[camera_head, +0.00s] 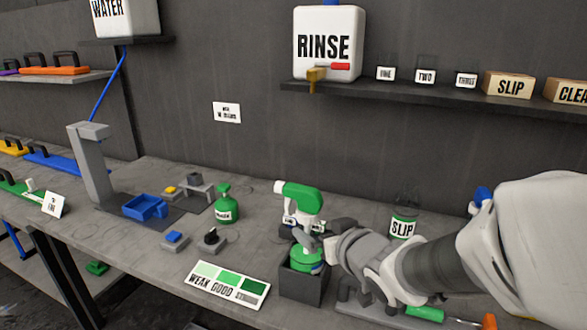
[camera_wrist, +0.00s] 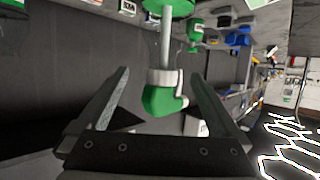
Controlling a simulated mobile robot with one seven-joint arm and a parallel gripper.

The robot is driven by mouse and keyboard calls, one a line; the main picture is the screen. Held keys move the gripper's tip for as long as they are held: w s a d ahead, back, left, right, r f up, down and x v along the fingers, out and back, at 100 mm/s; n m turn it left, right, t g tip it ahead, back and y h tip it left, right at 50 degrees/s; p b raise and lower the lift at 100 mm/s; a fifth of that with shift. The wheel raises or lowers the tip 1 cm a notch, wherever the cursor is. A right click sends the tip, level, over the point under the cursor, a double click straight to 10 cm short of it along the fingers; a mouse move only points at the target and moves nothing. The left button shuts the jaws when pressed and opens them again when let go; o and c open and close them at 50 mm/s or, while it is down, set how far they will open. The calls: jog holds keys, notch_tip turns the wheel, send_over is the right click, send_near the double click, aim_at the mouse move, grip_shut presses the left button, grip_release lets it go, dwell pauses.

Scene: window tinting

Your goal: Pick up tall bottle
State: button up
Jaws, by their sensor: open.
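The tall bottle (camera_head: 302,198) has a green trigger head on a white collar, with green showing lower down at the dark box. In the wrist view its green head (camera_wrist: 163,98) and white collar show upside down, with a thin stem leading up to a green part. My gripper (camera_head: 304,238) is at the bottle below its head, covering part of it. In the wrist view the open fingers of my gripper (camera_wrist: 153,74) appear on either side of the bottle. Whether they touch it cannot be told.
The dark box (camera_head: 304,290) stands at the bench front. A weak-good colour card (camera_head: 226,283) lies left of it. A small green bottle (camera_head: 227,205) stands behind left, and a SLIP bottle (camera_head: 403,227) to the right. A shelf (camera_head: 430,96) holds a RINSE tank (camera_head: 327,45).

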aim_at(314, 225)
jog(key=shift+p+x, duration=0.95)
jog(key=shift+p, duration=1.05)
jog(key=shift+w+a+f+b, duration=0.15)
jog(key=shift+w+f+b, duration=0.2)
jog(key=shift+w, duration=0.25)
jog(key=shift+a+x, duration=0.15)
jog(key=shift+x, duration=1.4)
jog(key=shift+a+x, duration=0.1)
jog(key=shift+x, duration=1.5)
jog(key=shift+s, duration=0.1)
grip_shut()
